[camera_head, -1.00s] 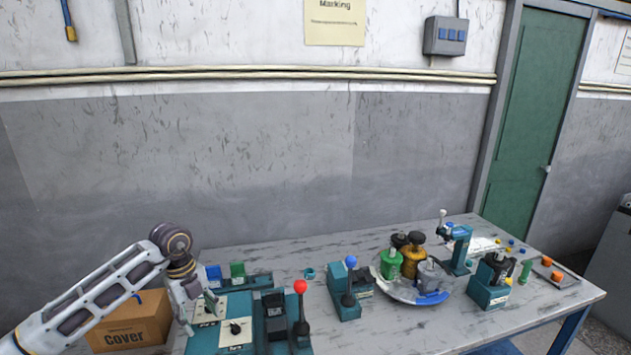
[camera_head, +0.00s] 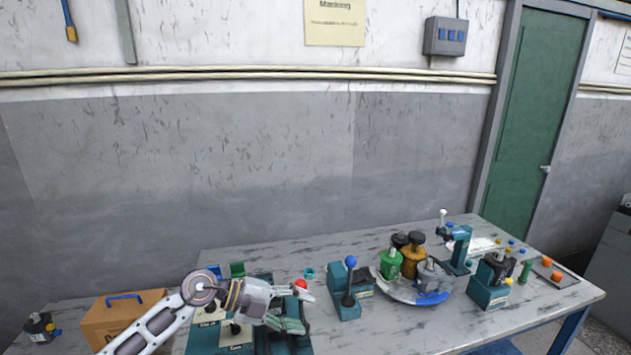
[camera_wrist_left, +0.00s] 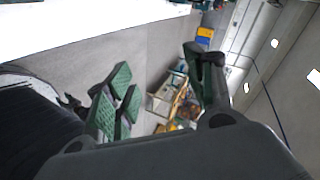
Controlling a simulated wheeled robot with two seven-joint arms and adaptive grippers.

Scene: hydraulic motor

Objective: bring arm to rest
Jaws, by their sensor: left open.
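My left gripper (camera_head: 304,311) reaches in from the lower left in the head view, over the left part of the workbench. Its fingers point right, in front of the red-knobbed lever (camera_head: 300,284), and hide part of it. In the left wrist view the green-padded fingers (camera_wrist_left: 160,95) stand wide apart with nothing between them. The teal station (camera_head: 205,335) with white panels lies under the arm and is partly hidden. My right gripper does not show.
A blue-knobbed fixture (camera_head: 346,300), a round tray (camera_head: 392,287) with several parts and a teal press (camera_head: 461,250) stand to the right. The bench's front middle (camera_head: 400,330) is bare.

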